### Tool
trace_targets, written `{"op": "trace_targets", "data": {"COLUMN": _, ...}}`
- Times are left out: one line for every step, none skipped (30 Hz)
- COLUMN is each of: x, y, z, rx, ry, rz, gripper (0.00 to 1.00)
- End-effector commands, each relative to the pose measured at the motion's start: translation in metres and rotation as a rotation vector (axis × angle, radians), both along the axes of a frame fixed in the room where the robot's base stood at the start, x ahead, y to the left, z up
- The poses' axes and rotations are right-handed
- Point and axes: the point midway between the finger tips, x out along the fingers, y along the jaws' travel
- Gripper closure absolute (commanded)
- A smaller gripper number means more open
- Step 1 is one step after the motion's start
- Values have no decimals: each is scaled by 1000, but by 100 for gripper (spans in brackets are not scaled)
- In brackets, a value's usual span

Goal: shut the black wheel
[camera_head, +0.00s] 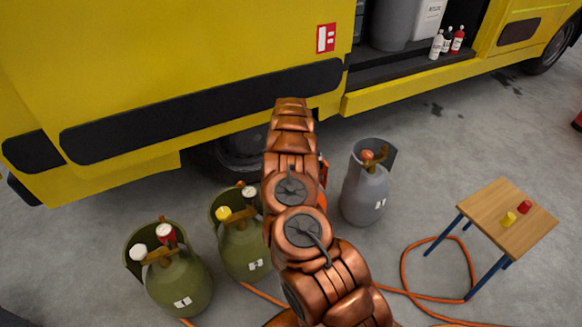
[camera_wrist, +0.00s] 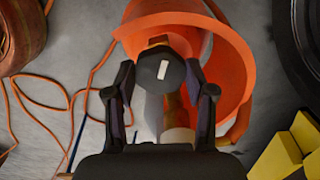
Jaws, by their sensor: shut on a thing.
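The black wheel (camera_wrist: 152,66), a dark many-sided knob with a white bar mark, sits over the valve inside the collar of an orange cylinder (camera_wrist: 235,60) in the wrist view. My gripper (camera_wrist: 160,77) has one finger on each side of the wheel and is shut on it. A pale part and a brown part show below the wheel, between the fingers. In the head view my arm hides the wheel and my gripper. Only a thin strip of the orange cylinder (camera_head: 323,172) shows beside the arm.
Two green cylinders (camera_head: 182,285) (camera_head: 243,255) stand left of my arm, and a grey cylinder (camera_head: 364,195) stands right. An orange hose (camera_head: 405,262) crosses the floor. A small table (camera_head: 490,215) holds a red cap and a yellow cap. A yellow truck (camera_head: 150,70) is behind.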

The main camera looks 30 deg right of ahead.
Motion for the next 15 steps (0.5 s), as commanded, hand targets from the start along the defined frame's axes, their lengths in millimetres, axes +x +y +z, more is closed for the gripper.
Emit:
{"op": "trace_targets", "data": {"x": 0, "y": 2, "z": 2, "rx": 1, "ry": 1, "rz": -41, "gripper": 81}}
{"op": "trace_targets", "data": {"x": 0, "y": 2, "z": 2, "rx": 1, "ry": 1, "rz": -70, "gripper": 81}}
{"op": "trace_targets", "data": {"x": 1, "y": 1, "z": 2, "rx": 0, "ry": 1, "rz": -108, "gripper": 81}}
{"op": "trace_targets", "data": {"x": 1, "y": 1, "z": 2, "rx": -1, "ry": 0, "rz": -135, "gripper": 81}}
{"op": "trace_targets", "data": {"x": 1, "y": 1, "z": 2, "rx": -1, "ry": 0, "rz": -163, "gripper": 81}}
{"op": "trace_targets", "data": {"x": 1, "y": 1, "z": 1, "rx": -1, "ry": 0, "rz": -203, "gripper": 81}}
{"op": "trace_targets", "data": {"x": 1, "y": 0, "z": 1, "rx": -1, "ry": -1, "rz": -231, "gripper": 81}}
{"op": "trace_targets", "data": {"x": 1, "y": 1, "z": 1, "rx": -1, "ry": 0, "rz": -259, "gripper": 81}}
{"op": "trace_targets", "data": {"x": 1, "y": 1, "z": 1, "rx": -1, "ry": 1, "rz": -297, "gripper": 81}}
{"op": "trace_targets", "data": {"x": 1, "y": 1, "z": 1, "rx": 0, "ry": 2, "rz": -325, "gripper": 81}}
{"op": "trace_targets", "data": {"x": 1, "y": 1, "z": 1, "rx": 0, "ry": 2, "rz": -354, "gripper": 81}}
{"op": "trace_targets", "data": {"x": 1, "y": 1, "z": 1, "rx": 1, "ry": 1, "rz": -393, "gripper": 81}}
{"op": "trace_targets", "data": {"x": 1, "y": 1, "z": 1, "rx": 1, "ry": 1, "rz": -421, "gripper": 81}}
{"op": "trace_targets", "data": {"x": 1, "y": 1, "z": 1, "rx": 1, "ry": 1, "rz": -450, "gripper": 81}}
{"op": "trace_targets", "data": {"x": 1, "y": 0, "z": 1, "rx": 0, "ry": 1, "rz": -487, "gripper": 81}}
